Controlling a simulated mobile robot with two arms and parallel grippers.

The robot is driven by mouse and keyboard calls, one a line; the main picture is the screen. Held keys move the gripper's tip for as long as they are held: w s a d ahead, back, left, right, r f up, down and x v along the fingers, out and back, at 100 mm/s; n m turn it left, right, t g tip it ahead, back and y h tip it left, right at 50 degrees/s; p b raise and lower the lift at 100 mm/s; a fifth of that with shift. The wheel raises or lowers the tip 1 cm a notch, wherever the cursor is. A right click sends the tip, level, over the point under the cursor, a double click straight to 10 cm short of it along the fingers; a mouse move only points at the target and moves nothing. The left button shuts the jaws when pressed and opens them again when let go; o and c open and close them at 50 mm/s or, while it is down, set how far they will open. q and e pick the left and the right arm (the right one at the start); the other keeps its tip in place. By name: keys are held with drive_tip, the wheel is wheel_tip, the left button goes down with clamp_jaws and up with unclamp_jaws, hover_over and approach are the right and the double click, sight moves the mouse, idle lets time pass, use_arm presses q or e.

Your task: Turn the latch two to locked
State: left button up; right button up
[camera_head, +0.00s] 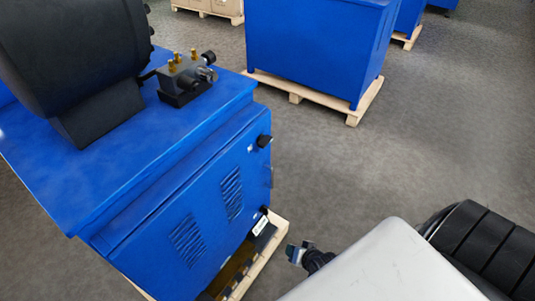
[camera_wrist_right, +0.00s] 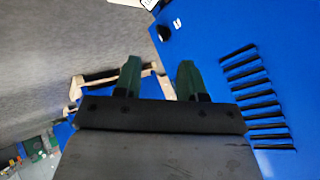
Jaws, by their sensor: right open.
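The blue cabinet door (camera_head: 205,200) has two black latches near its right edge. The upper latch (camera_head: 264,141) sticks out near the top corner. The lower latch (camera_head: 264,210) sits near the bottom corner, above a white label. I cannot tell which is latch two or how either is turned. My right gripper (camera_head: 300,252) is apart from the door, to the right of its lower corner. In the right wrist view its green fingers (camera_wrist_right: 159,80) are spread and empty. A black latch (camera_wrist_right: 164,33) shows beyond them on the blue panel. My left gripper is out of view.
The cabinet stands on a wooden pallet (camera_head: 262,258), whose edge sticks out below the door. A black machine head (camera_head: 75,60) and a small fitting block (camera_head: 186,80) sit on top. Another blue cabinet (camera_head: 310,45) stands behind. The grey floor (camera_head: 430,130) to the right is clear.

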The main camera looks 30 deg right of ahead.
drive_tip(key=w+d+r+m+t+b, duration=0.3)
drive_tip(key=w+d+r+m+t, duration=0.15)
drive_tip(key=w+r, duration=0.65)
drive_tip(key=m+t+b, duration=0.3)
drive_tip(key=m+t, duration=0.2)
drive_tip(key=m, duration=0.1)
approach(268, 144)
drive_tip(key=shift+n, duration=0.25)
drive_tip(key=w+b, duration=0.1)
drive_tip(key=w, duration=0.7)
drive_tip(key=shift+w+r, duration=0.15)
drive_tip(key=shift+w, duration=0.25)
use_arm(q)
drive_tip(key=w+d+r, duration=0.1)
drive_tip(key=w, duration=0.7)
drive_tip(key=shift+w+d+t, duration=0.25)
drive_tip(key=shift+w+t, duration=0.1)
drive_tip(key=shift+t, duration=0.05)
use_arm(e)
drive_tip(key=shift+w, duration=0.7)
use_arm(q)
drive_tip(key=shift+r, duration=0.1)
use_arm(e)
drive_tip(key=shift+c, duration=0.3)
clamp_jaws()
